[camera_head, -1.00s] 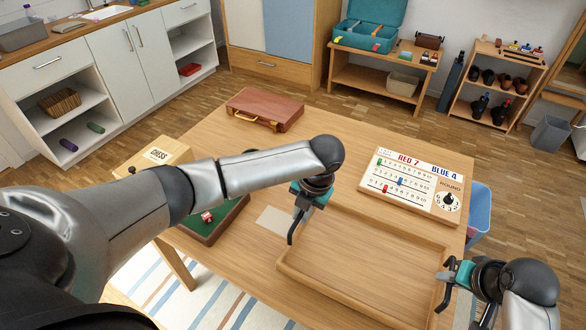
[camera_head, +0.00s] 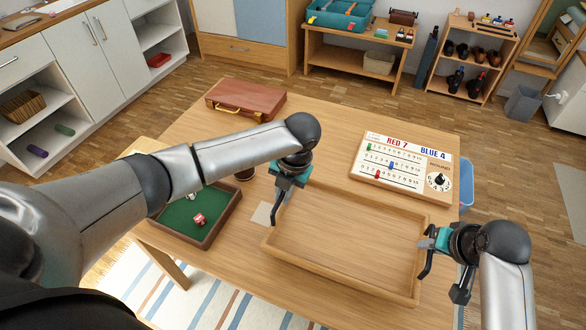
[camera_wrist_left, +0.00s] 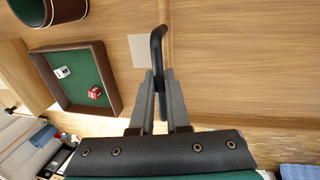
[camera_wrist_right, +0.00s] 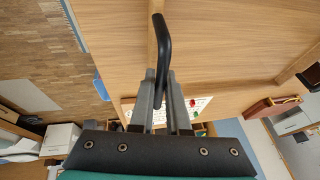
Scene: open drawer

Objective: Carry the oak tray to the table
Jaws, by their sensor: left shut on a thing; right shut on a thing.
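The oak tray (camera_head: 350,245) is a shallow, empty wooden tray with raised rims and a black handle at each end. It appears level over the near part of the wooden table (camera_head: 330,125); I cannot tell whether its underside touches the tabletop. My left gripper (camera_head: 279,192) is shut on the left handle (camera_head: 273,212), which also shows between the fingers in the left wrist view (camera_wrist_left: 158,60). My right gripper (camera_head: 430,243) is shut on the right handle (camera_head: 426,266), seen too in the right wrist view (camera_wrist_right: 161,55).
A scoreboard (camera_head: 385,182) lies just behind the tray. A green-lined dice tray (camera_head: 185,215) and a pale card (camera_head: 262,213) lie to its left. A brown case (camera_head: 245,100) is at the far left corner. A blue bin (camera_head: 466,185) stands beyond the right edge.

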